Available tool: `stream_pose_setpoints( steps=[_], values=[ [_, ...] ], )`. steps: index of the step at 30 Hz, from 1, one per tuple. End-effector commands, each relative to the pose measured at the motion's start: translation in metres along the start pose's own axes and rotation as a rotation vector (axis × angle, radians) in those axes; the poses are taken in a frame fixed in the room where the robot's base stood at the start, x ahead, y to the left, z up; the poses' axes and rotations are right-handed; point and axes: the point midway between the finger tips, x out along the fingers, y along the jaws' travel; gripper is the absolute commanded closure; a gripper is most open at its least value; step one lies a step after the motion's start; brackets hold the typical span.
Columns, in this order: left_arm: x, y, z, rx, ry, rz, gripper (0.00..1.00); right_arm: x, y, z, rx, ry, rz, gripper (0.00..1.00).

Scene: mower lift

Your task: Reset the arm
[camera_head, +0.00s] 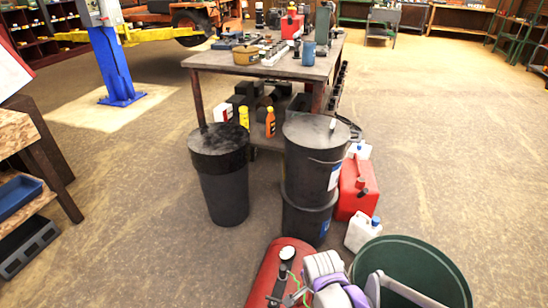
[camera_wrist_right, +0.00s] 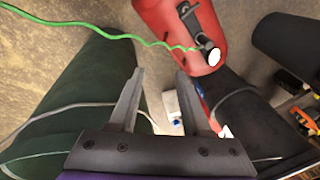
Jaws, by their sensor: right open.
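My right gripper (camera_wrist_right: 160,75) shows in the right wrist view with its two fingers apart and nothing between them. Beyond the fingers are the floor and a red tank (camera_wrist_right: 172,22) with a gauge. In the head view, part of my purple and grey right arm (camera_head: 327,275) shows at the bottom, between the red tank (camera_head: 268,272) and a green bin (camera_head: 455,275). The fingers of the right gripper cannot be made out there. My left arm and gripper are not in view.
Black bins (camera_head: 222,190) and stacked buckets (camera_head: 310,165) stand ahead, with a red fuel can (camera_head: 352,190) and a white jug (camera_head: 361,232) beside them. A cluttered workbench (camera_head: 215,62) stands behind. A green hose (camera_wrist_right: 130,36) crosses the wrist view. Floor on the right (camera_head: 465,140) is clear.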

Motion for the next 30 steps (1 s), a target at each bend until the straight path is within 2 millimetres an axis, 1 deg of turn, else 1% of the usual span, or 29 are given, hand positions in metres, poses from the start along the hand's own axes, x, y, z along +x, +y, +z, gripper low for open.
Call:
stream_pose_setpoints(
  steps=[1,3,5,6,9,13,18,22,23,24,29,30],
  values=[
    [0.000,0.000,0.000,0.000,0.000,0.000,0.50,-0.017,0.018,-0.003,-0.079,0.002,-0.008,0.52],
    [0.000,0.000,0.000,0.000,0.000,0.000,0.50,-0.037,0.039,-0.006,-0.204,0.008,-0.022,0.52],
    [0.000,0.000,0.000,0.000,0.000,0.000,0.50,-0.051,0.058,-0.006,-0.311,0.014,-0.032,0.52],
    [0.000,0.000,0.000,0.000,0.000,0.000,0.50,-0.060,0.071,-0.005,-0.381,0.019,-0.039,0.52],
    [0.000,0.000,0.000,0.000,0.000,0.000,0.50,-0.076,0.102,-0.003,-0.552,0.035,-0.054,0.52],
    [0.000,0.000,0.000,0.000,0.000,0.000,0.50,-0.089,0.135,0.004,-0.734,0.056,-0.067,0.52],
    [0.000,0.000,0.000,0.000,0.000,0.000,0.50,-0.096,0.168,0.013,-0.924,0.084,-0.077,0.52],
    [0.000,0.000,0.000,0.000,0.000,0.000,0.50,-0.097,0.191,0.020,-1.053,0.105,-0.079,0.52],
    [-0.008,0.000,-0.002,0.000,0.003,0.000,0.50,-0.105,0.190,0.019,-1.065,0.108,-0.080,0.52],
    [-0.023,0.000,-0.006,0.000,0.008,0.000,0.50,-0.120,0.186,0.017,-1.062,0.112,-0.083,0.52],
    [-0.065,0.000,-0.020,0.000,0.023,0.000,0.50,-0.164,0.179,0.012,-1.059,0.125,-0.092,0.52],
    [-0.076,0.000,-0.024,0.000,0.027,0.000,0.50,-0.176,0.176,0.011,-1.059,0.129,-0.094,0.52]
  ],
)
